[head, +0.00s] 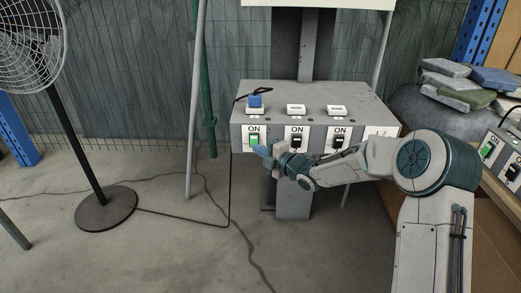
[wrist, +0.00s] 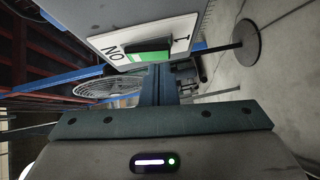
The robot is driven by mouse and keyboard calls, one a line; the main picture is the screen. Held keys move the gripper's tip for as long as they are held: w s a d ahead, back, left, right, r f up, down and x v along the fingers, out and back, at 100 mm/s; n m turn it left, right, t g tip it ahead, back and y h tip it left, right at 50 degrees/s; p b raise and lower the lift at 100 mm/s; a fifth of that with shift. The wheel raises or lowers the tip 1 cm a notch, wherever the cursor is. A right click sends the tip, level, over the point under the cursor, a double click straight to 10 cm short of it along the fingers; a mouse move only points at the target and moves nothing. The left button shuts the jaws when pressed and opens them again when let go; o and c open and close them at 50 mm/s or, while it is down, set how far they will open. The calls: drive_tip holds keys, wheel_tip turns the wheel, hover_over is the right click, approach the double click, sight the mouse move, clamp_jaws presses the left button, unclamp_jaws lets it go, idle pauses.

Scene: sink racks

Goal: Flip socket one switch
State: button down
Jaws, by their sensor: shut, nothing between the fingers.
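A grey socket box (head: 315,105) carries three sockets on top and three switches on its front, each under an ON label. A blue plug (head: 254,100) sits in the leftmost socket. The leftmost switch (head: 254,140) shows green, and its green face also shows in the wrist view (wrist: 148,57). The middle switch (head: 297,140) and the right switch (head: 340,141) look black. My gripper (head: 264,151) is shut and empty, just right of and below the leftmost switch. In the wrist view its fingers (wrist: 158,86) point at that switch. I cannot tell whether they touch it.
A fan (head: 103,208) stands on the floor at left, and it also shows in the wrist view. Poles stand behind the box. A second switch box (head: 504,155) and stacked blocks (head: 470,82) are at right. A cable crosses the open floor at left.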

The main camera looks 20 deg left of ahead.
drive_tip(key=shift+w+a, duration=0.15)
drive_tip(key=shift+w, duration=0.2)
drive_tip(key=shift+f, duration=0.15)
drive_tip(key=s+d+f+b, duration=0.1)
drive_tip(key=s+d+b, duration=0.2)
drive_tip(key=s+d, duration=0.5)
drive_tip(key=shift+s+d+f+b, duration=0.25)
drive_tip(key=shift+d+b, duration=0.15)
drive_tip(key=shift+d, duration=0.45)
